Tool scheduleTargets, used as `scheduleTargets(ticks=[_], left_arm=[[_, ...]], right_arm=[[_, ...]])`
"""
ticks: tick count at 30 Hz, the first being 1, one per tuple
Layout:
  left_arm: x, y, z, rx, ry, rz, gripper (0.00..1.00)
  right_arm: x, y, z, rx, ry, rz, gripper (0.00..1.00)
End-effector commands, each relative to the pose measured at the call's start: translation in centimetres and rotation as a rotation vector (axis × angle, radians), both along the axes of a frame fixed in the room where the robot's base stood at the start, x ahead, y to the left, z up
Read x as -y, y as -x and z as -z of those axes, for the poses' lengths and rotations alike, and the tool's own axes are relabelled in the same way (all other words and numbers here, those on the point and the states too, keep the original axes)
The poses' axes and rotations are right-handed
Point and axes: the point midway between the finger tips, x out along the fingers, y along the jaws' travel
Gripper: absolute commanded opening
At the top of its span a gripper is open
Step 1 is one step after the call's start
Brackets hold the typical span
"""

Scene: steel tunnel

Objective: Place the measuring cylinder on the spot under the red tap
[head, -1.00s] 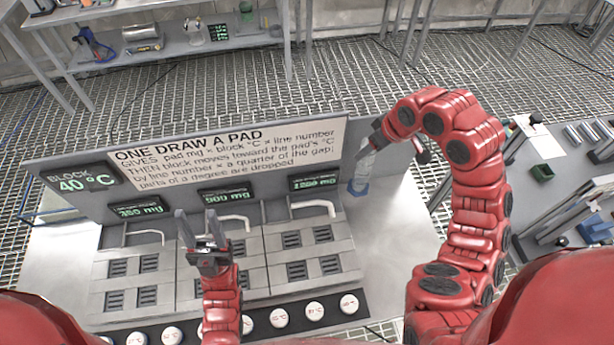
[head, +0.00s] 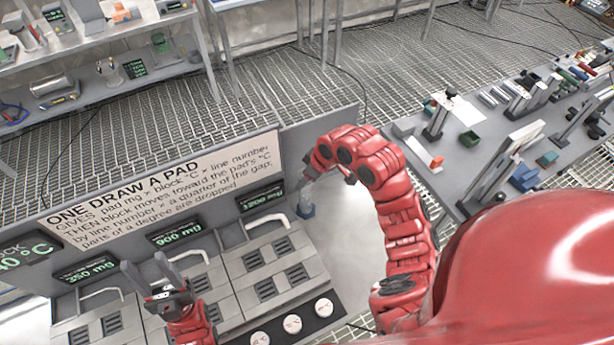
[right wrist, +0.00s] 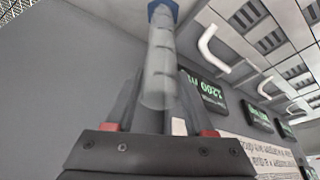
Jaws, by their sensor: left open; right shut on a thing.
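The measuring cylinder is clear with a blue foot; in the right wrist view the cylinder (right wrist: 160,62) lies between my right gripper's fingers, foot pointing away. In the head view the cylinder (head: 306,207) is small, roughly upright, by the right end of the grey back panel. My right gripper (head: 307,182) is shut on it; whether the foot touches the white surface cannot be told. My left gripper (head: 146,263) is open and empty above the grey pad blocks. I cannot make out a red tap or the spot under one; the bent spouts (head: 268,219) in view are white.
The back panel (head: 330,128) carries a sign (head: 165,190) and green displays (head: 262,200). White surface (head: 345,255) is bare right of the pads. Shelves (head: 110,85) stand at back left.

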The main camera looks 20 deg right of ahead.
Motion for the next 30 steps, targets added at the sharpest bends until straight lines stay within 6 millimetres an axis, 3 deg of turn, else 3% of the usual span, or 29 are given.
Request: scheduleTargets(ticks=[3,4,9,21,25,30], left_arm=[[0.0,0.0,0.3,0.000,0.000,0.000,0.50],[0.0,0.0,0.3,0.000,0.000,0.000,0.50],[0.0,0.0,0.2,0.000,0.000,0.000,0.50],[0.0,0.0,0.3,0.000,0.000,0.000,0.50],[0.0,0.0,1.2,0.000,0.000,0.000,0.50],[0.0,0.0,0.3,0.000,0.000,0.000,0.50]], right_arm=[[0.0,0.0,0.4,0.000,0.000,0.000,0.00],[0.0,0.0,0.4,0.000,0.000,0.000,0.56],[0.0,0.0,0.3,0.000,0.000,0.001,0.84],[0.2,0.1,-0.5,0.001,-0.003,0.001,0.84],[0.8,0.7,-2.5,0.006,0.000,0.005,0.84],[1.7,2.1,-6.6,0.003,0.004,0.003,0.84]])
